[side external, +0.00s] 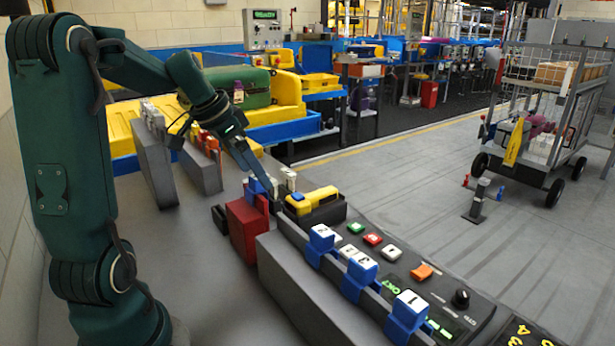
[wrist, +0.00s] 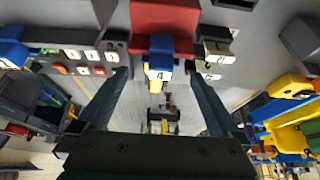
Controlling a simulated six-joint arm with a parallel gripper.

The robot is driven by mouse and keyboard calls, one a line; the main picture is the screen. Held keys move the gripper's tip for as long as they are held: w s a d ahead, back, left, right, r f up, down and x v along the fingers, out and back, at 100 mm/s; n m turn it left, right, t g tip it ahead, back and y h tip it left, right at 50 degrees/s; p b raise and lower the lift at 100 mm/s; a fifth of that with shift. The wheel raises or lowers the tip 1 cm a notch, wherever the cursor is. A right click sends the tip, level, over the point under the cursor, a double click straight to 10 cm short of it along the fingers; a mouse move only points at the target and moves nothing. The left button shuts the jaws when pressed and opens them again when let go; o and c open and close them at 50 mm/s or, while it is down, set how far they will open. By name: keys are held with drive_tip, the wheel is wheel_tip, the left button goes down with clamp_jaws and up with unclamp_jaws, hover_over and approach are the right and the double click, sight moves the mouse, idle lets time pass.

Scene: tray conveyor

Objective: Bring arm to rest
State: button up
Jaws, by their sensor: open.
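My dark green arm reaches over the grey bench in the side external view. My gripper (side external: 266,196) is low beside a red block (side external: 247,224) and a blue tag (side external: 257,187). In the wrist view my gripper's two fingers (wrist: 160,78) are spread apart. A blue tag with a white face marked 4 (wrist: 160,70) shows between them, in front of the red block (wrist: 165,18). I see a gap on each side of this tag. The exact contact at the fingertips is too small to tell in the side view.
Pale tags (side external: 289,178) stand close to my gripper. Several blue numbered tags (side external: 361,272) line the rail beside a button panel (side external: 440,300). A yellow-and-black item (side external: 313,200) sits just right of my gripper. Grey upright blocks (side external: 155,160) stand behind. A wire cart (side external: 545,110) is far right.

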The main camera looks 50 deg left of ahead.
drive_tip(key=shift+v, duration=1.15)
drive_tip(key=shift+d+r, duration=0.2)
drive_tip(key=shift+r, duration=0.05)
drive_tip(key=d+r+m, duration=0.3)
drive_tip(key=d+m, duration=0.1)
drive_tip(key=d, duration=0.9)
drive_tip(key=s+d+f+n, duration=0.4)
drive_tip(key=s+d+f, duration=0.2)
drive_tip(key=s, duration=0.4)
drive_tip(key=shift+d, duration=0.3)
